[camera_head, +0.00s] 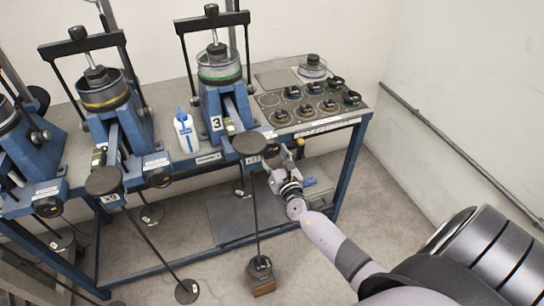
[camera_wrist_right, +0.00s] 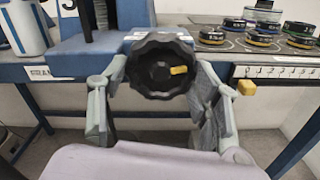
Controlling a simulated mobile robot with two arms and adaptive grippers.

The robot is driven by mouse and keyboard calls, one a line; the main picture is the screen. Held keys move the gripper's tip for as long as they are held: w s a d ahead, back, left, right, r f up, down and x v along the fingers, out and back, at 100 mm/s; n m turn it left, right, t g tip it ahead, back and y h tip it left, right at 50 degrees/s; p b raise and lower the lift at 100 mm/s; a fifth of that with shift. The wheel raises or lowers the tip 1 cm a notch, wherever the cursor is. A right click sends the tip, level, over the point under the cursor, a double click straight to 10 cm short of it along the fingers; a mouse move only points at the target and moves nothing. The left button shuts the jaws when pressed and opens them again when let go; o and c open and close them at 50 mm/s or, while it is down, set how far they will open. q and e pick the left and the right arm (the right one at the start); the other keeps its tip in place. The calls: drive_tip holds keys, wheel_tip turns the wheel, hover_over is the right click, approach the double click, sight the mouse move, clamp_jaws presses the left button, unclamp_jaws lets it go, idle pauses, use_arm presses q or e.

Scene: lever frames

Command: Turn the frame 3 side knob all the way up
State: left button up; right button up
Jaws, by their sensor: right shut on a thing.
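Frame 3 (camera_head: 218,95) is a blue lever frame with a "3" label, at the right end of the row on the bench. Its side knob (camera_wrist_right: 158,66) is black and scalloped, with a yellow mark on the right half of its face. My right gripper (camera_wrist_right: 161,78) is shut on the knob, one finger at its left side and one at its right. In the head view the right gripper (camera_head: 281,170) is at the bench's front edge, just right of a dark round disc, and the knob is mostly hidden there. My left gripper is not in view.
The dark disc (camera_head: 249,143) tops a rod with a weight (camera_head: 260,268) near the floor. A white bottle (camera_head: 186,132) stands left of frame 3. Several round dark weights (camera_head: 309,111) lie on a panel at right. Another blue frame (camera_head: 105,95) stands left.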

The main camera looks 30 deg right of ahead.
drive_tip(key=o, duration=1.2)
drive_tip(key=shift+c, duration=0.2)
drive_tip(key=shift+s, duration=0.1)
drive_tip(key=v, duration=1.2)
drive_tip(key=shift+f, duration=0.1)
